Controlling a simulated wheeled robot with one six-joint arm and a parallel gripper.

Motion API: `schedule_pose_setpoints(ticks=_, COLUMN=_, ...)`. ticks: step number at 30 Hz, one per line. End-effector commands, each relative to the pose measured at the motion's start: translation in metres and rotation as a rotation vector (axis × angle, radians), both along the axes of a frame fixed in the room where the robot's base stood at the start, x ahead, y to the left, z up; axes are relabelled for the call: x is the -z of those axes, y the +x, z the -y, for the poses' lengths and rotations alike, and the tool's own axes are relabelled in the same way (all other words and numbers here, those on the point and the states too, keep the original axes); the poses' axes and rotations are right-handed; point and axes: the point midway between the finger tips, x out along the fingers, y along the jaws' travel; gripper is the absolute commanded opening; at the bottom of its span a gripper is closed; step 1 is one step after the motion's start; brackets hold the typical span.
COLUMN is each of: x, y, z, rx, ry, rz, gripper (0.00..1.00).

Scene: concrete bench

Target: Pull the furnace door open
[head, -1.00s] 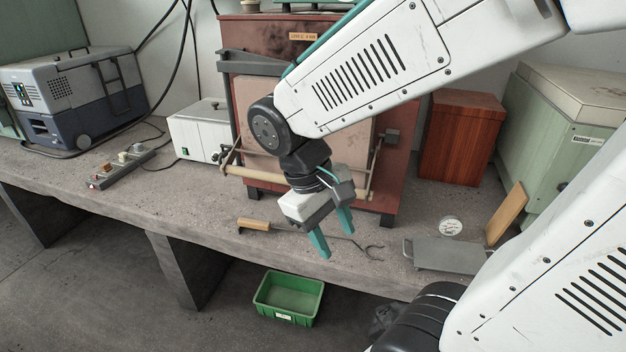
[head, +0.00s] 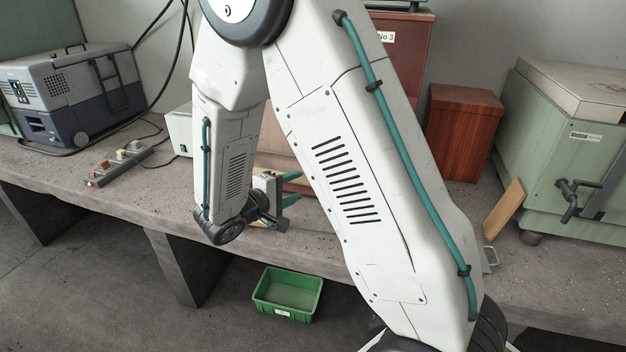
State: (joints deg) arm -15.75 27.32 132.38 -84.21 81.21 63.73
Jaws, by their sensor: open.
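The furnace (head: 408,65) is a red-brown box on the bench, mostly hidden behind my arm. A strip of its pale pinkish door (head: 283,148) shows between my arm links and looks closed. The door's bar handle is hidden or too small to make out. My gripper (head: 291,188) is low in front of the door, near the bench top, with its two teal fingers pointing right. The fingers are apart with nothing seen between them. I cannot tell how far they are from the handle.
A wooden box (head: 461,132) and a green machine (head: 560,150) with a crank stand to the right. A power strip (head: 125,163) and a grey-blue unit (head: 68,98) are at left. A green bin (head: 288,292) sits on the floor below the bench edge.

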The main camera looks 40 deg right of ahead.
Motion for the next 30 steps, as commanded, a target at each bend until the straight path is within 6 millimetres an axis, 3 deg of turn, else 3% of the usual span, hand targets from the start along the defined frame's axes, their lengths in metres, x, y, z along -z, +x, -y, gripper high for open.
schedule_pose_setpoints(ticks=5, x=0.003, y=0.002, z=0.014, rx=0.012, ry=0.007, rz=0.025, gripper=0.46)
schedule_pose_setpoints(ticks=16, x=0.012, y=0.014, z=0.067, rx=0.013, ry=0.008, rz=0.023, gripper=0.46)
schedule_pose_setpoints(ticks=28, x=0.014, y=0.016, z=0.075, rx=0.01, ry=0.008, rz=0.023, gripper=0.46)
schedule_pose_setpoints(ticks=30, x=0.014, y=0.016, z=0.075, rx=0.01, ry=0.008, rz=0.023, gripper=0.26)
